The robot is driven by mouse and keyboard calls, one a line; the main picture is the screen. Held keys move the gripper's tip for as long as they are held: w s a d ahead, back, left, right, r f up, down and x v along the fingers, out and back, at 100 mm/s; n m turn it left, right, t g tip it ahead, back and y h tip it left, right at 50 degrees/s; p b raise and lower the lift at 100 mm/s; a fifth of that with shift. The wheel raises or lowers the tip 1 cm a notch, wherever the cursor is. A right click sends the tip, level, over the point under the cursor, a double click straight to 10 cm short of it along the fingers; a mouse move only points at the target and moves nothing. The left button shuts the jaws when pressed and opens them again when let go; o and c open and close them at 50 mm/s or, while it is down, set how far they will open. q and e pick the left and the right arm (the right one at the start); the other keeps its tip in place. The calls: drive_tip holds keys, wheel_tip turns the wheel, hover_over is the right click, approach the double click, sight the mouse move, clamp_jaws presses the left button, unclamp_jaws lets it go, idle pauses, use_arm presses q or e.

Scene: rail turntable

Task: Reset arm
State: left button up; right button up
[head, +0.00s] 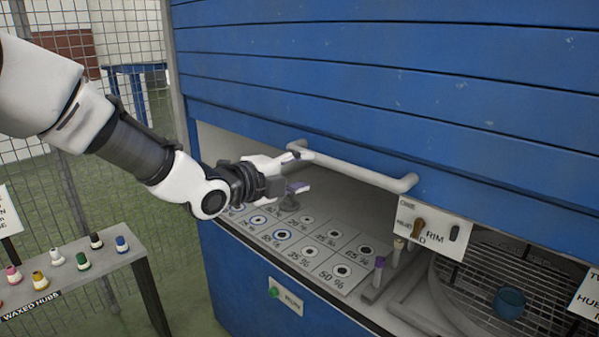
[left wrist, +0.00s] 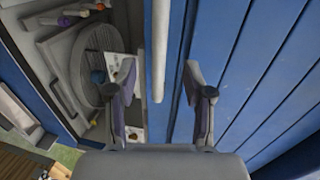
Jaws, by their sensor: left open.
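My left gripper (head: 299,172) is open, at the left end of the white bar handle (head: 360,171) on the blue slatted shutter (head: 400,80). In the left wrist view the handle (left wrist: 160,45) shows between the two spread fingers of my left gripper (left wrist: 160,82), with a gap on each side. I cannot tell how deep the bar lies between them. The shutter is partly raised over a grey panel. My right gripper is not in view.
Below the shutter are a panel of percent-marked round spots (head: 334,237), a green RUN button (head: 274,293) and a round grille (head: 520,280) with a blue cup (head: 509,303). A bench (head: 75,275) with several coloured hubs stands left, before a wire fence (head: 120,60).

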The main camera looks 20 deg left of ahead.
use_arm(q)
drive_tip(key=shift+w+d, duration=0.1)
idle(0.3)
drive_tip(key=s+d+f+n+g+y+b, duration=0.1)
drive_tip(key=s+f+g, duration=0.2)
drive_tip(key=f, duration=1)
drive_tip(key=s+d+f+n+g, duration=0.1)
drive_tip(key=s+f+g, duration=0.2)
drive_tip(key=f, duration=1)
drive_tip(key=s+d+f+n+g+y+b, duration=0.15)
drive_tip(key=s+f, duration=0.25)
drive_tip(key=f, duration=0.9)
drive_tip(key=s+a+f+n+g+y, duration=0.1)
drive_tip(key=s+f+n+g, duration=0.1)
drive_tip(key=s+f+n, duration=0.3)
drive_tip(key=s+a+f+n+g+y, duration=0.1)
drive_tip(key=s+f+n+g, duration=0.2)
drive_tip(key=s, duration=0.8)
drive_tip(key=s+a+f+n+g+y, duration=0.1)
drive_tip(key=s+a+f+n+g, duration=0.1)
drive_tip(key=s+f+n, duration=0.5)
drive_tip(key=s+n, duration=0.2)
drive_tip(key=n, duration=0.2)
drive_tip(key=shift+f, duration=0.2)
